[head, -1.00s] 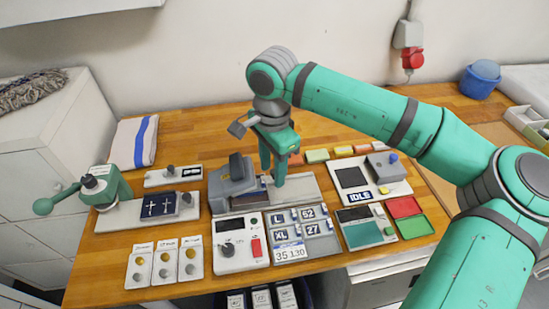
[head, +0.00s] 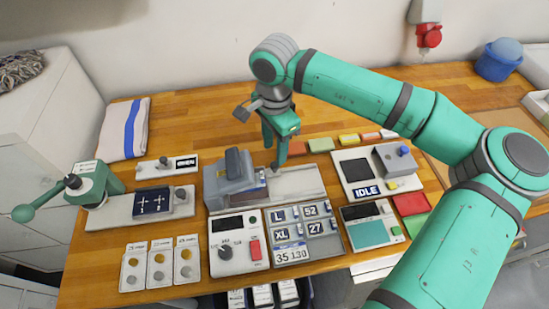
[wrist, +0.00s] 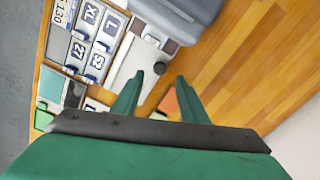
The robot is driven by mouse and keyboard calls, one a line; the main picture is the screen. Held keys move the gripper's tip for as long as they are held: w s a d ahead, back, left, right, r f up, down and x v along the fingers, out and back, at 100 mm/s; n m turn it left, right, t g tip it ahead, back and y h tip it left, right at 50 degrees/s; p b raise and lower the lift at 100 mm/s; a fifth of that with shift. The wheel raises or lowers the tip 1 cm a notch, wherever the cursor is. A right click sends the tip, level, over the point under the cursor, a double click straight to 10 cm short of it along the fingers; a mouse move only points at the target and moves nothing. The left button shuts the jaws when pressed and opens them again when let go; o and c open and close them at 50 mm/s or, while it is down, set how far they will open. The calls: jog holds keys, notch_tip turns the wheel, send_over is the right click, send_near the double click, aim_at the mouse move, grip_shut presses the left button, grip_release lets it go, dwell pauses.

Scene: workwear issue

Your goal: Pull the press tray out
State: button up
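The press (head: 230,184) is a grey block with a dark upright lever, standing at the middle of the bench. It shows in the wrist view (wrist: 178,18) at the top. A flat pale grey plate (head: 303,180) extends from its right side; it also shows in the wrist view (wrist: 127,72). A small dark and white edge of what may be the press tray (head: 262,178) shows at the press's right opening. My gripper (head: 274,168) points down just right of the press, over the plate. In the wrist view its fingers (wrist: 160,80) are apart, with nothing clearly held between them.
A control box (head: 238,244) with a knob and red switch stands in front of the press, beside a rack of number and letter tiles (head: 304,233). An IDLE station (head: 372,170) stands to the right. Several coloured blocks (head: 322,145) lie behind the plate. Bench behind the press is clear.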

aim_at(275, 164)
jog(key=shift+f, duration=3)
